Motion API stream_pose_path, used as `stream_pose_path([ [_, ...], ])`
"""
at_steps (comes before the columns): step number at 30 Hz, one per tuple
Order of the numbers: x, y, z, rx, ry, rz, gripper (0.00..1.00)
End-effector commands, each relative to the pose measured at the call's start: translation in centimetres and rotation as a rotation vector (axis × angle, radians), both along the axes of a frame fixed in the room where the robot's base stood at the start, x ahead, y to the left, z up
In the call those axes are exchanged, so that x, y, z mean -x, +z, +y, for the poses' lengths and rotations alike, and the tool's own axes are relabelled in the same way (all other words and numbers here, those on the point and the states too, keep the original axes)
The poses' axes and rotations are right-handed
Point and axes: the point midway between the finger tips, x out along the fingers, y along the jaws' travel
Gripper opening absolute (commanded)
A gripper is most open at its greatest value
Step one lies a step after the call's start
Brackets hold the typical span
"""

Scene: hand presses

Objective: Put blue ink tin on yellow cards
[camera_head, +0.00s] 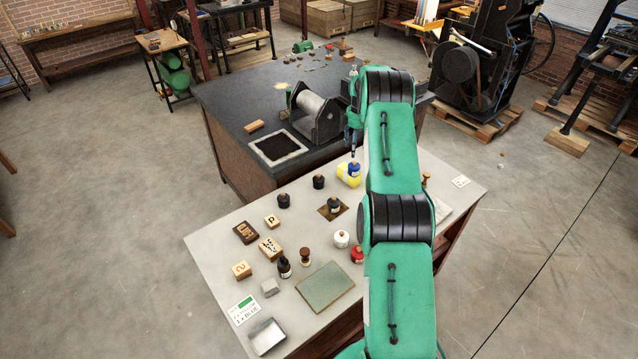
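The yellow cards (344,178) lie on the pale worktop near its far edge, just left of my arm. A small blue item, which looks like the blue ink tin (354,168), shows at the cards' right side, over them in this view. I cannot tell whether it rests on them or is held just above. My gripper (353,154) points down directly above the blue item. It is small and partly merged with the arm, so its finger opening and any contact are unclear.
Dark jars (319,182), a bottle on a brown square (334,206), white (342,239) and red (357,254) pots stand nearby. Wooden blocks (270,248), a green plate (325,287), a metal tray (267,337) and a "1 x BLUE" card (243,310) lie nearer. A dark bench (225,90) with a roller adjoins behind.

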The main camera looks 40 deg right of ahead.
Motion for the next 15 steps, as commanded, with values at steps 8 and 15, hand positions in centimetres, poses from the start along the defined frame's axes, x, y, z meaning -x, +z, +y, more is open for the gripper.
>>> stream_pose_path([
  [8,-1.2,6.2,3.9,0.018,-0.033,-0.024,0.61],
  [15,-1.8,13.6,9.6,0.035,-0.085,-0.058,0.61],
])
